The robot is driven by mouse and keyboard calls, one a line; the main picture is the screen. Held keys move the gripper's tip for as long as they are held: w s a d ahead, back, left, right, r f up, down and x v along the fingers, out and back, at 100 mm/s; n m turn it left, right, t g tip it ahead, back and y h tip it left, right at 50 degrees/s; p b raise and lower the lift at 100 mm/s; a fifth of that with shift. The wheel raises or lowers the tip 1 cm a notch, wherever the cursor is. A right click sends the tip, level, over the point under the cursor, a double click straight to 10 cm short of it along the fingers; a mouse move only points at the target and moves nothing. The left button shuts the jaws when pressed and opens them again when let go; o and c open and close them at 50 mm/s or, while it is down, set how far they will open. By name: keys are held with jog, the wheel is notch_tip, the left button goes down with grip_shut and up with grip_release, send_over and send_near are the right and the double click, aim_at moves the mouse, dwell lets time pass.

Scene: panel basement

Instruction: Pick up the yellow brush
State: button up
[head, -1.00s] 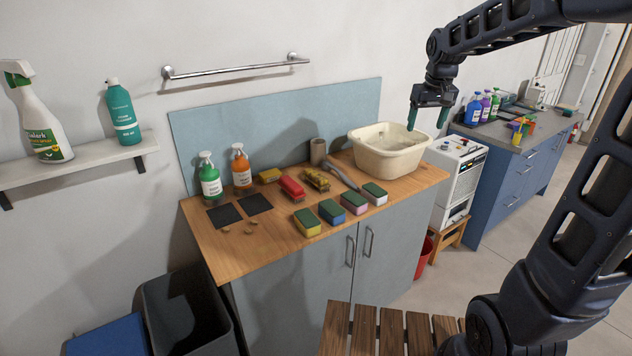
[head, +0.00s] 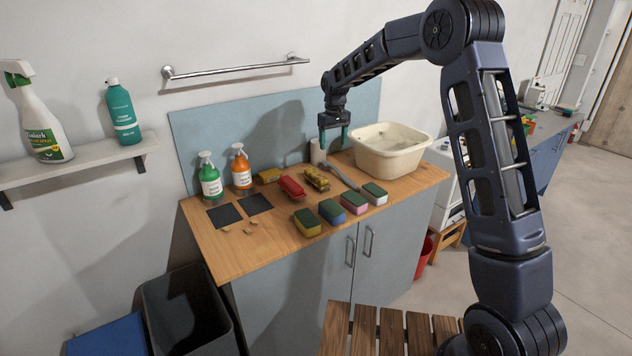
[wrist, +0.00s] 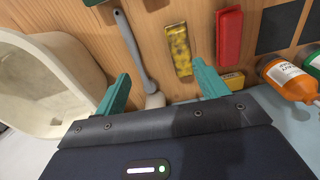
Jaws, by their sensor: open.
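The yellow brush (head: 317,179), a mottled yellow and brown block, lies on the wooden counter (head: 245,262) between a red brush (head: 291,187) and a grey long-handled brush (head: 345,177). In the wrist view the yellow brush (wrist: 179,48) lies just beyond the fingertips, nearer the right finger, and nothing touches it. My gripper (head: 334,142) is open and empty. It hangs above the back of the counter, with its teal fingers also in the wrist view (wrist: 161,72). The yellow brush is fully visible there.
A beige basin (head: 390,160) stands right of my gripper. Several sponges (head: 331,211) line the counter's front. Orange (head: 242,170) and green (head: 210,182) bottles and a small yellow block (head: 269,175) stand to the left. A beige cylinder (head: 317,152) stands near the back panel.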

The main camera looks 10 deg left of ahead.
send_over(316, 173)
notch_tip(316, 173, down, 6)
jog(key=shift+n, duration=0.4)
jog(key=f, duration=0.5)
jog(key=shift+s+d, duration=0.15)
jog(key=shift+s, duration=0.2)
jog(key=shift+w+f, duration=0.15)
jog(key=shift+f, duration=1.15)
jog(key=shift+w+f, duration=0.1)
jog(key=shift+f, duration=1.2)
jog(key=shift+c, duration=0.4)
jog(key=c, duration=1.1)
